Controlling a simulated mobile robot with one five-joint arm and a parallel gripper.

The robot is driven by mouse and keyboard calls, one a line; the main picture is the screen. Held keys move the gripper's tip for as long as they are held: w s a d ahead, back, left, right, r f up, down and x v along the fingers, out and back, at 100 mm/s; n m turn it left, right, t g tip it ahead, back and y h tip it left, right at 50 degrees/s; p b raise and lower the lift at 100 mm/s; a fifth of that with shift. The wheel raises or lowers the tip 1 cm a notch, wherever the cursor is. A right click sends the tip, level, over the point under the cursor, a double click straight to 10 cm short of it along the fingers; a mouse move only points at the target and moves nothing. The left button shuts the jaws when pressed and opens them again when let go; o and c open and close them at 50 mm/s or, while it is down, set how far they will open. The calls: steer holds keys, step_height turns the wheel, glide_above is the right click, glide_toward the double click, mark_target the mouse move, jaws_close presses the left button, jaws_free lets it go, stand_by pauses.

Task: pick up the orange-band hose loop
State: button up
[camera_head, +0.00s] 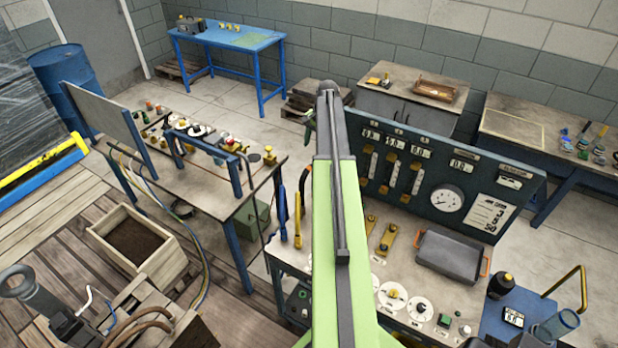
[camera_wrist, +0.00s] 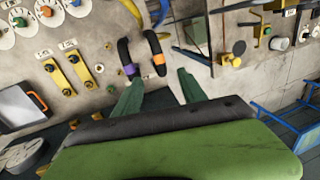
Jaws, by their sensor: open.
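The orange-band hose loop (camera_wrist: 155,46) is a bent black hose with an orange band near one end. It shows in the wrist view on the grey worn bench top, above the middle. A similar black hose loop with a purple band (camera_wrist: 125,54) is close to its left. My gripper (camera_wrist: 160,75) is open and empty, its two green fingers spread below the loops in the picture. The orange band lies between the fingertip directions, apart from both fingers.
Blue (camera_head: 281,212) and yellow (camera_head: 298,222) upright handles stand at the bench's left side. Yellow brackets (camera_wrist: 60,76), round dials (camera_wrist: 27,15) and a grey tray (camera_head: 450,262) are on the bench. A gauge panel (camera_head: 440,175) rises behind.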

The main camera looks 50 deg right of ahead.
steer(key=w+f+b, duration=0.3)
steer(key=f+b, duration=1.3)
steer(key=f, duration=0.1)
steer(key=shift+w+a+b, duration=0.2)
steer(key=shift+a+b, duration=0.1)
steer(key=shift+b, duration=0.05)
jaws_close()
